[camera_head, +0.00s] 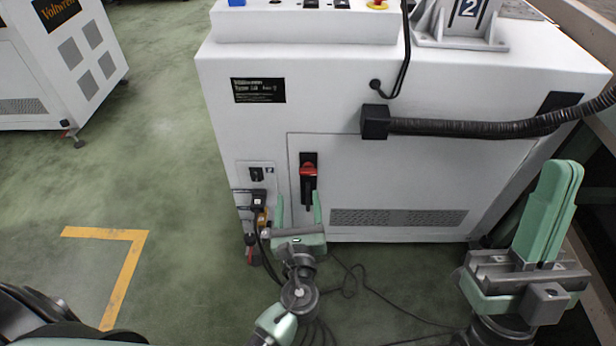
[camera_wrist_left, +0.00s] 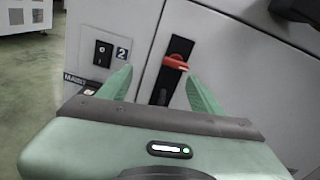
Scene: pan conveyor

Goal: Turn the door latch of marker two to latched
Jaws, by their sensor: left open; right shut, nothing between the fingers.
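The door latch (camera_head: 308,169) is a red handle on a tall black plate, set in the door of the white marker cabinet (camera_head: 340,120). My right gripper (camera_head: 562,185) is shut and empty at the right.
A small black switch (camera_head: 257,174) and cable plugs (camera_head: 257,198) sit left of the door. Loose cables (camera_head: 350,285) lie on the floor. A black hose (camera_head: 480,128) crosses the cabinet front. Green floor is clear at the left, with a yellow corner line (camera_head: 125,236).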

